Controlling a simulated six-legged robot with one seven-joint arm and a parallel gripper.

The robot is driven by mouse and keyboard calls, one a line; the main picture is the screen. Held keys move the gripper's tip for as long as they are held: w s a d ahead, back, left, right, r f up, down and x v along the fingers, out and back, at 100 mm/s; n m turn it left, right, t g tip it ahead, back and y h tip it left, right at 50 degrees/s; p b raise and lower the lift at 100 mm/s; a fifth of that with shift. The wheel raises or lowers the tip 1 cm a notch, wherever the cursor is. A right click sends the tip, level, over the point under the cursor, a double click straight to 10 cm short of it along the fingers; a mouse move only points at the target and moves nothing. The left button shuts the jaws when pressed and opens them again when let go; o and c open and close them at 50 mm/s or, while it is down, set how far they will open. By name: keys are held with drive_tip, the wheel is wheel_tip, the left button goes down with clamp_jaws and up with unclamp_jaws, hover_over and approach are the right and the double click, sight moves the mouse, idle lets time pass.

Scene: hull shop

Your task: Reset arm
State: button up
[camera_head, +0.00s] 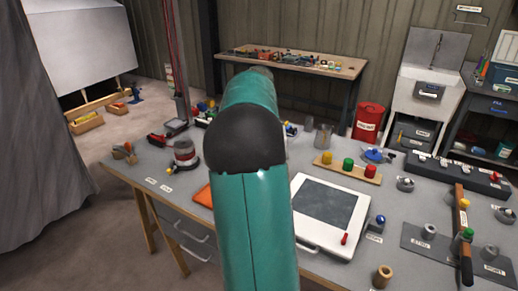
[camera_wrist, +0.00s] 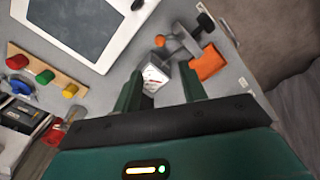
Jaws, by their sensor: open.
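My gripper (camera_wrist: 161,82) shows in the wrist view with its two dark green fingers spread apart. Nothing is clasped between them. A small white-faced block (camera_wrist: 155,78) appears in the gap, beyond the fingers; how far off it is I cannot tell. In the head view my teal arm rises through the middle of the picture and hides its own far end, so the gripper is not visible there.
A red bin (camera_head: 368,122) stands behind.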

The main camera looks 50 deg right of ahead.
drive_tip(key=shift+a, duration=0.1)
idle(0.3)
drive_tip(key=w+a+r+n+t, duration=0.1)
drive_tip(key=a+r, duration=0.2)
drive_tip(key=a, duration=0.9)
drive_tip(key=w+a+r+n+t, duration=0.1)
drive_tip(key=a+r+t, duration=0.15)
drive_tip(key=a, duration=0.95)
drive_tip(key=s+a+f+n, duration=0.1)
drive_tip(key=s+a, duration=0.2)
drive_tip(key=a, duration=0.4)
drive_tip(key=s+a+f+n+t, duration=0.1)
drive_tip(key=s+a+f, duration=0.1)
drive_tip(key=s+a, duration=0.2)
drive_tip(key=s+a+f+n+t, duration=0.1)
drive_tip(key=s+a, duration=0.3)
drive_tip(key=a, duration=0.6)
drive_tip(key=shift+s+f+n, duration=0.2)
drive_tip(key=shift+f+n, duration=0.05)
drive_tip(key=shift+n, duration=0.05)
